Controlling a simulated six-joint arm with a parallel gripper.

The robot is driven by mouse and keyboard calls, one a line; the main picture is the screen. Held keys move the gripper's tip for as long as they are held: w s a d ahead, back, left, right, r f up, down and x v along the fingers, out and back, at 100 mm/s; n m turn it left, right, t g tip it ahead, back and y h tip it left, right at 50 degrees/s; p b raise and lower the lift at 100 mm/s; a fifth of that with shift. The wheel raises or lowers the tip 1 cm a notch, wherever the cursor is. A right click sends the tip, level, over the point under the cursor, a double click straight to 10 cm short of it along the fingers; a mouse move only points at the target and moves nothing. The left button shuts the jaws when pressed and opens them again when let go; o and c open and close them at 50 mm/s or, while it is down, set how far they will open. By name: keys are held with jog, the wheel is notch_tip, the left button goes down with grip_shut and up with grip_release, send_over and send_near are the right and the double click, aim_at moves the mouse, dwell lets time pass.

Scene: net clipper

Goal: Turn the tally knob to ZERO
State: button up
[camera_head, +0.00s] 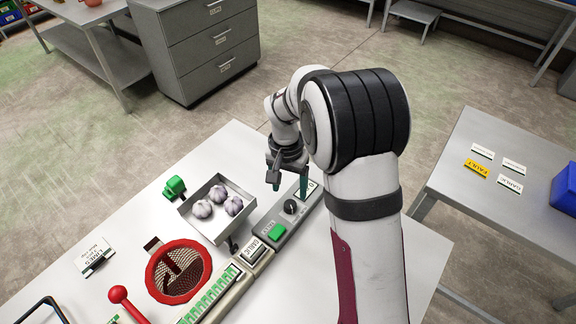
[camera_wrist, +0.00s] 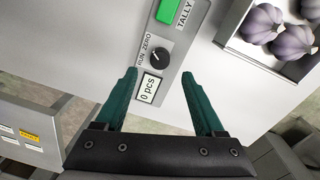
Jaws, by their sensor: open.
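The tally knob (camera_wrist: 159,57) is a round black dial on a grey console, with the words RUN and ZERO beside it. Its pointer is too small to read surely. It also shows in the head view (camera_head: 291,207). A "0 pcs" display (camera_wrist: 149,88) lies beside the knob, and a green button (camera_wrist: 168,10) with the word TALLY is on its other side. My gripper (camera_wrist: 158,74) is open, with its two teal fingers apart and nothing between them. In the wrist view the fingertips point toward the knob from the display side and appear short of it.
A metal tray (camera_head: 182,207) of garlic bulbs stands beside the console (camera_head: 262,222). A red mesh basket (camera_head: 151,270), a red-knobbed lever (camera_head: 118,294) and a green object (camera_head: 174,187) are to the left. Another table with cards (camera_head: 476,171) is at the right.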

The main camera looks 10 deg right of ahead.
aim_at(288, 202)
notch_tip(288, 202, up, 10)
jog(key=shift+a, duration=0.15)
jog(key=shift+w, duration=0.15)
jog(key=s+r+y, duration=0.1)
jog(key=s+y, duration=0.1)
jog(key=s, duration=2.6)
jog(key=shift+d+r, duration=0.25)
jog(key=shift+r, duration=0.1)
